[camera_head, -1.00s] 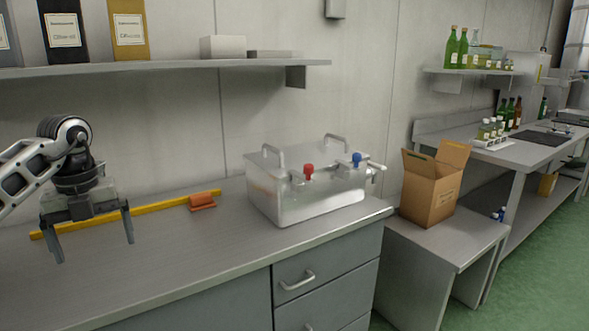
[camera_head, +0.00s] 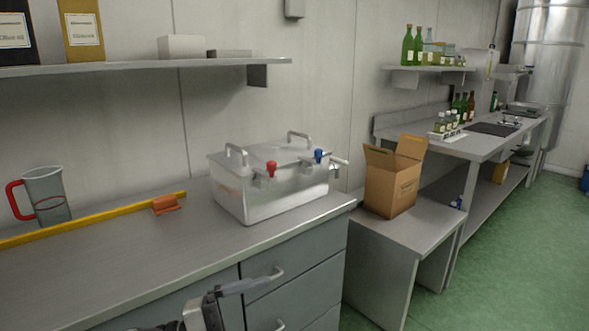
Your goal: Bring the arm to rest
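A piece of my own arm or gripper (camera_head: 205,309) shows at the bottom edge, in front of the drawers and below the counter top. It has a light and dark body with a blue-grey bar pointing right, close to a drawer handle. Which arm it belongs to is not clear, and no pair of fingertips can be made out. Nothing is seen held. No other gripper shows.
The counter (camera_head: 130,250) holds a clear jug (camera_head: 47,196) with red handle, a yellow bar (camera_head: 100,217), an orange block (camera_head: 166,205) and a lidded steel tank (camera_head: 275,190). A shelf (camera_head: 140,65) hangs above. An open carton (camera_head: 392,190) stands right; green floor (camera_head: 510,245) lies clear.

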